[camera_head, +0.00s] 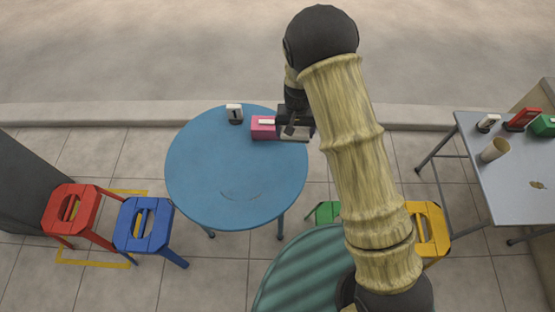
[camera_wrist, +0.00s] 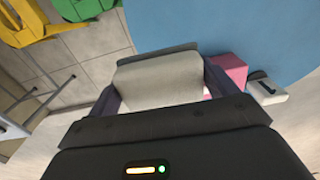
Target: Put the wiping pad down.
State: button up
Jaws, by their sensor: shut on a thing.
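My gripper (camera_head: 295,130) is shut on the wiping pad, a pale off-white block. In the wrist view the pad (camera_wrist: 158,80) sits between the two fingers of my gripper (camera_wrist: 165,85). In the head view the pad (camera_head: 296,137) shows partly below the dark gripper, at the far right edge of the round blue table (camera_head: 230,175). Whether it touches the tabletop I cannot tell. The table also shows in the wrist view (camera_wrist: 220,25).
The table's middle and front are clear. Red (camera_head: 70,210) and blue (camera_head: 143,225) stools stand left; a grey table (camera_head: 510,180) stands right.

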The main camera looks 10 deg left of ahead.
send_over(277, 157)
jog(key=f, duration=0.2)
jog(key=shift+r, duration=0.15)
jog(key=shift+d+f+b, duration=0.1)
jog(key=shift+f+b, duration=0.8)
jog(key=shift+f, duration=2.25)
jog(key=shift+f+b, duration=0.4)
jog(key=shift+f, duration=1.45)
jog(key=shift+f+n, duration=0.3)
jog(key=shift+f, duration=0.05)
